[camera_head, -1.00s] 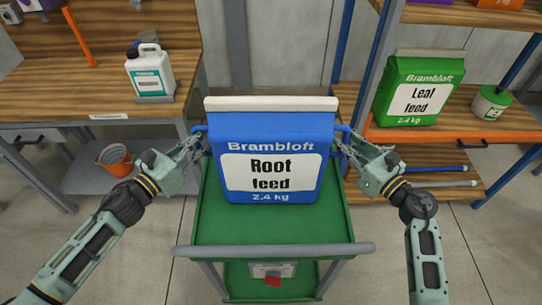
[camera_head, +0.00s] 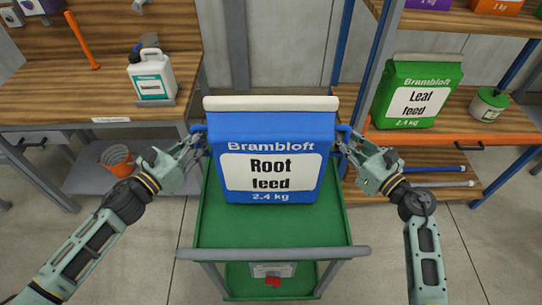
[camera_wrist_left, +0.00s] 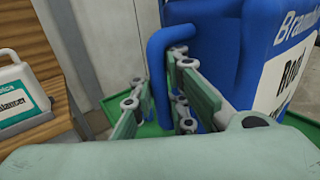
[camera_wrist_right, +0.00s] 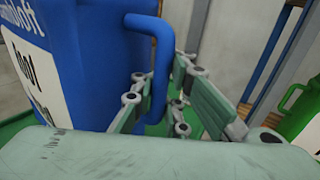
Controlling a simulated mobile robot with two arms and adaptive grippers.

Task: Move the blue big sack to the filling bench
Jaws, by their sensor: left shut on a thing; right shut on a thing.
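The blue big sack (camera_head: 270,145), labelled Brambloft Root feed 2.4 kg, is upright at the centre, above the green cart (camera_head: 270,232). Its underside is hidden, so any gap to the cart cannot be seen directly. My left gripper (camera_head: 197,142) is shut on the sack's left blue handle, which shows in the left wrist view (camera_wrist_left: 156,80). My right gripper (camera_head: 345,142) is shut on the right blue handle, seen in the right wrist view (camera_wrist_right: 161,65). A wooden bench (camera_head: 60,98) stands at left with a small label plate too small to read; I cannot tell whether it is the filling bench.
A white jug (camera_head: 152,77) stands on the left bench near its right end. An orange bucket (camera_head: 116,160) sits on the shelf below. At right, a shelf rack holds a green Leaf feed sack (camera_head: 418,92) and a small tub (camera_head: 489,104). A blue rack post stands behind the sack's right side.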

